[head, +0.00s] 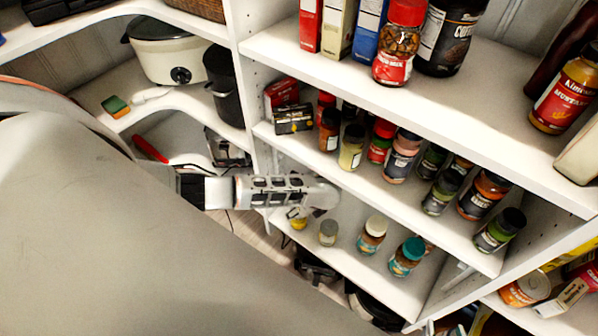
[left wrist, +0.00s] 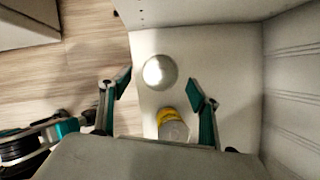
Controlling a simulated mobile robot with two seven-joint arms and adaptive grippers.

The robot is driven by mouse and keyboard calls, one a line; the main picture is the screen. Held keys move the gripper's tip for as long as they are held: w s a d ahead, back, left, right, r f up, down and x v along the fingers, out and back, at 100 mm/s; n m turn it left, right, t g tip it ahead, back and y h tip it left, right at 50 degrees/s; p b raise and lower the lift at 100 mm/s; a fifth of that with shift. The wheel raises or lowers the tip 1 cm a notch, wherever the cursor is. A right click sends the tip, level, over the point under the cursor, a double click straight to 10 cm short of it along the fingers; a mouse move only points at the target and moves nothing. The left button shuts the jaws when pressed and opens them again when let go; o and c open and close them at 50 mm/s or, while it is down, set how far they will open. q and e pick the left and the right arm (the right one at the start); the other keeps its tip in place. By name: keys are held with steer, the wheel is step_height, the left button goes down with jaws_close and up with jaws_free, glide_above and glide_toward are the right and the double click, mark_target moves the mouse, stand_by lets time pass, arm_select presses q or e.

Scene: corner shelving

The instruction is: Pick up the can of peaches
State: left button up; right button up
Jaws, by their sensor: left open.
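The left wrist view looks down on a white shelf with a round silver can-like top (left wrist: 160,72) between and just beyond my left gripper (left wrist: 161,82)'s spread fingers. Its label is hidden, so I cannot tell if it is the peaches. A yellow-and-pale container (left wrist: 172,122) stands nearer the palm. The left gripper is open and holds nothing. In the head view my left arm reaches over the lower shelf and hides the fingers. Dark parts that seem to be my right gripper (head: 316,265) show below it; its jaws are unclear.
The lower shelf (head: 345,255) also bears a small jar (head: 328,233) and two jars (head: 372,235) (head: 406,257). The shelf above holds several spice jars (head: 402,157). An orange can (head: 526,289) lies at the lower right. Wood floor (left wrist: 80,70) is left of the shelf.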

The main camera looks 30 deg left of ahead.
arm_select(q)
steer(key=b+x, duration=0.2)
steer(key=x, duration=0.3)
steer(key=shift+r, duration=0.1)
steer(key=shift+c, duration=0.4)
steer(key=c, duration=1.5)
